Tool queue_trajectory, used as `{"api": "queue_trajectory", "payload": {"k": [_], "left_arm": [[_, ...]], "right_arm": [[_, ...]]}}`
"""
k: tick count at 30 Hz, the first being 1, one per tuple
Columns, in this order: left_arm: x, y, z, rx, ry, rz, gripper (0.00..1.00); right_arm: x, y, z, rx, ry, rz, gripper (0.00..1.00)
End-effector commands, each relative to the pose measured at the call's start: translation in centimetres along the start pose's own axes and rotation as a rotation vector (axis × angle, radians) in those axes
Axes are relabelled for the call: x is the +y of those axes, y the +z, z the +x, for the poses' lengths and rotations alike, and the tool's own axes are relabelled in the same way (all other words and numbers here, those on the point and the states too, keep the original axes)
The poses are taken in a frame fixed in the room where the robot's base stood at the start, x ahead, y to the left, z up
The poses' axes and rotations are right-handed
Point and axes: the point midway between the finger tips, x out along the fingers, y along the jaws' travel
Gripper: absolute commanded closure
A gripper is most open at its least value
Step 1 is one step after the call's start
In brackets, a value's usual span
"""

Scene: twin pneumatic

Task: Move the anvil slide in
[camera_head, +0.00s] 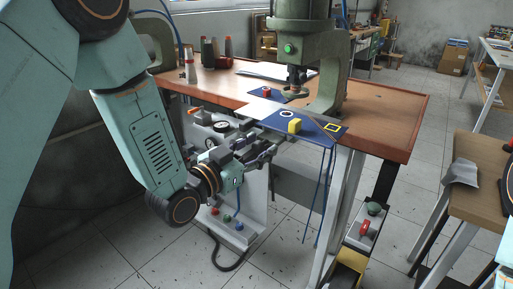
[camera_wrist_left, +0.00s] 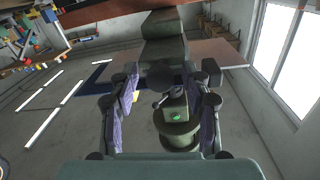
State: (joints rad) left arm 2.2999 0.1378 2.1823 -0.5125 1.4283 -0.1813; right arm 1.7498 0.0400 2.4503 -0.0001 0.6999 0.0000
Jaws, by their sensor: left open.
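The green press (camera_head: 325,60) stands on the wooden table, with a green button on its head. Its ram points down at a small round olive piece (camera_head: 295,93) above the blue mat. A pale flat plate (camera_head: 262,107) lies beside the mat; I cannot tell for sure which part is the anvil slide. My left gripper (camera_head: 268,143) is at the table's front edge, left of the mat's front part. In the left wrist view my left gripper (camera_wrist_left: 166,108) is open, with the press (camera_wrist_left: 165,50) and its green button beyond the spread fingers. My right gripper is out of view.
The blue mat (camera_head: 318,127) holds a red block (camera_head: 266,91), a yellow block (camera_head: 294,126), a white ring and a yellow square outline. Bottles (camera_head: 208,52) stand at the back left. A wooden table (camera_head: 480,165) is at right.

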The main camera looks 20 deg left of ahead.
Motion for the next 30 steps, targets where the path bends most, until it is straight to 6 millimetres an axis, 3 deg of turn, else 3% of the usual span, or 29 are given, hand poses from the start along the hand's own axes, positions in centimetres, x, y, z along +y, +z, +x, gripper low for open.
{"api": "queue_trajectory", "payload": {"k": [6, 22, 30], "left_arm": [[-0.01, 0.02, 0.00, -0.001, 0.000, 0.000, 0.54], [0.04, 0.08, -0.04, -0.002, 0.001, 0.000, 0.99], [0.06, 0.12, -0.06, -0.004, 0.002, 0.000, 1.00]], "right_arm": [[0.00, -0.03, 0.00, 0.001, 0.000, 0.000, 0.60], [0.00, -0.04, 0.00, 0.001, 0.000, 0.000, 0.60], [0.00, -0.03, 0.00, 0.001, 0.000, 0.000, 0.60]]}}
